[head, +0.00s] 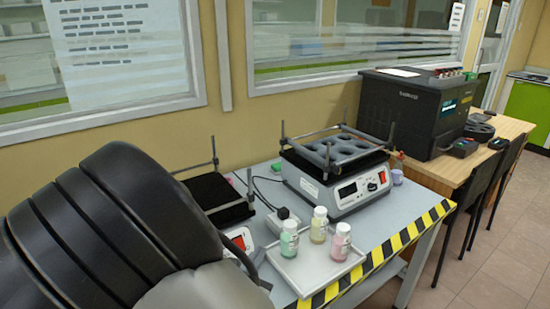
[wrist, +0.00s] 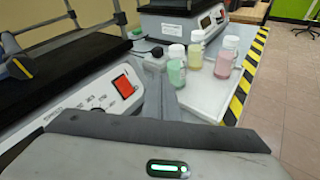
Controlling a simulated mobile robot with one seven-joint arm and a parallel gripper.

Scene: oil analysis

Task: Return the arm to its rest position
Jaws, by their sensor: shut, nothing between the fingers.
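My arm (head: 110,230) fills the left of the head view and hides part of the bench. My gripper (wrist: 171,95) shows in the wrist view as a narrow grey shape ahead of its housing, shut and empty. It is above the bench, between the device with the red switch (wrist: 125,82) and the tray (wrist: 205,100). I cannot clearly see the gripper in the head view.
Bottles with green (head: 289,238), yellow (head: 319,225) and pink (head: 340,242) contents stand on the tray (head: 310,272). A shaker (head: 345,190) with a holed rack stands behind. A black machine (head: 410,110) and chairs are at right. Floor at right is clear.

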